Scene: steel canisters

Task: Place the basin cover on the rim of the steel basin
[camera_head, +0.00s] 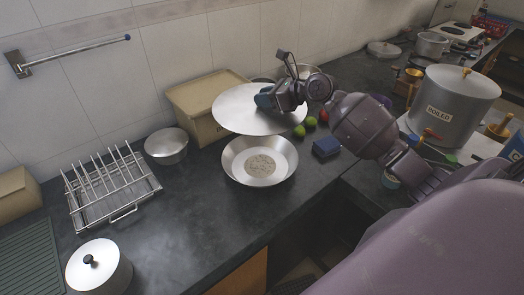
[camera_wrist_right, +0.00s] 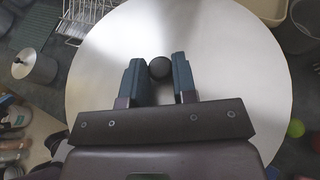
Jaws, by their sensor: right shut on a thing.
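The steel basin (camera_head: 231,166) stands on the dark counter, open at the top, with a grey grainy patch at its bottom. The basin cover (camera_head: 232,108), a wide round steel disc, is held above and slightly behind the basin, apart from its front rim. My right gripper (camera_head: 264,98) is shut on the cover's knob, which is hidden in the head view. In the right wrist view the dark round knob (camera_wrist_right: 160,68) shows between the fingers, and the disc (camera_wrist_right: 225,60) fills most of the picture. My left gripper is not in view.
A cardboard box (camera_head: 190,97) stands behind the cover against the wall. A small steel bowl (camera_head: 166,147) and a wire rack (camera_head: 110,190) are to the left. A lidded pot (camera_head: 98,270) is at front left.

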